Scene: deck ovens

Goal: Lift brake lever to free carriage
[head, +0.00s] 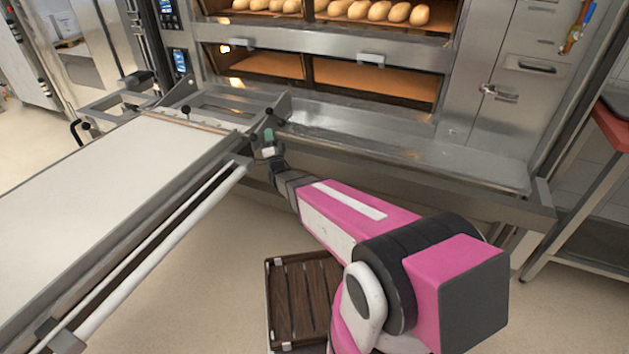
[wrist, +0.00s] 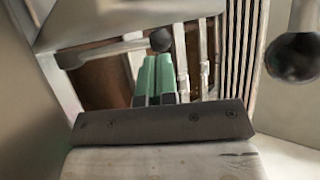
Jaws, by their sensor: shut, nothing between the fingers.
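The carriage (head: 110,170), a long loader with a pale belt, stands at the left with its far end by the oven front. Small black ball knobs show at that end, one on a short stem (head: 186,110) and one near my gripper (head: 268,111). I cannot tell for certain which belongs to the brake lever. My gripper (head: 269,136) is at the carriage's far right corner, its green fingers shut and empty. In the wrist view the green fingertips (wrist: 155,78) are together; a dark ball knob (wrist: 160,40) shows just beyond them, and a larger knob (wrist: 293,58) at right.
The deck oven (head: 330,70) with bread on its upper deck fills the back, with a steel ledge (head: 400,150) in front. A dark slatted crate (head: 300,310) is on the floor below my arm. A steel table (head: 600,200) stands at right.

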